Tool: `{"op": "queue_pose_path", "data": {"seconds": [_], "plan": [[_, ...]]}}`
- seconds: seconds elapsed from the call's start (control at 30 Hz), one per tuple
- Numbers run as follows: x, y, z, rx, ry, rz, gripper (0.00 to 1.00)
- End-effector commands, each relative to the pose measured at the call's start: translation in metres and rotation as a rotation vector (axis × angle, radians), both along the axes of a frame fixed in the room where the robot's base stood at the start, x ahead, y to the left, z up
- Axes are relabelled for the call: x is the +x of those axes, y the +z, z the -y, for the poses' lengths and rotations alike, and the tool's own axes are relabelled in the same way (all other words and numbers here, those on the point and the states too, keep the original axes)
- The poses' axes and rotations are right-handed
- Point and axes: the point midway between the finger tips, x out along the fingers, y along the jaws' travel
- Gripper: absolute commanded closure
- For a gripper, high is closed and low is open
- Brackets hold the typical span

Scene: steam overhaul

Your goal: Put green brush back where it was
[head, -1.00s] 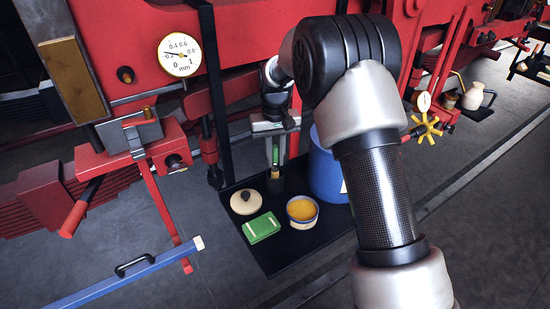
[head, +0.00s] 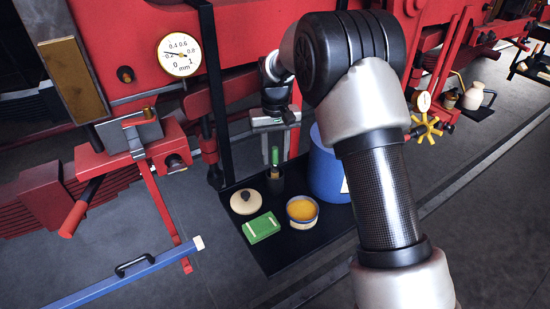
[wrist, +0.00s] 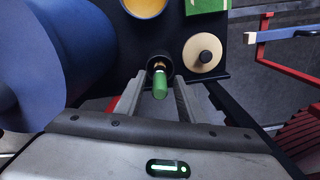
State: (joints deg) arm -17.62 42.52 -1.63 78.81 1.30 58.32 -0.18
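The green brush (head: 275,156) stands upright in a small dark cup (head: 276,184) on the black tray (head: 274,254). In the wrist view the brush's green handle (wrist: 160,84) points up at the camera, and the cup's round rim (wrist: 150,74) shows around its lower end. My gripper (head: 276,150) is above the cup with its fingers either side of the handle. In the wrist view my gripper (wrist: 157,98) is open, with a gap between the handle and each finger. The brush's lower end is hidden inside the cup.
On the tray stand a blue cylinder (head: 325,172) close right of the cup, a bowl of orange stuff (head: 302,211), a green box (head: 261,228) and a cream knobbed lid (head: 247,202). A black upright post (head: 214,90) and red machinery (head: 290,20) stand close by.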

Motion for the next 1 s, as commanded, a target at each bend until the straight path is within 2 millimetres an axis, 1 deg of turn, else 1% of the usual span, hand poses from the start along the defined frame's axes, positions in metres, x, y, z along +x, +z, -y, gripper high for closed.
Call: {"op": "queue_pose_path", "data": {"seconds": [0.03,0.2,0.3,0.4,0.53,0.77,0.87,0.97,1.0], "plan": [[0.001,0.012,0.0,0.002,0.0,0.006,0.65],[0.001,0.05,0.0,0.001,-0.001,0.005,0.65],[0.001,0.069,0.0,0.002,0.0,0.006,0.65],[0.0,0.085,0.0,0.001,0.0,0.004,0.65],[0.0,0.097,0.0,0.001,0.0,0.003,0.65],[-0.002,0.105,0.002,0.002,-0.003,0.006,0.65],[-0.012,0.125,0.014,0.009,-0.017,0.03,0.65],[-0.035,0.159,0.037,0.022,-0.046,0.077,0.65],[-0.049,0.174,0.049,0.029,-0.061,0.101,0.65]]}}
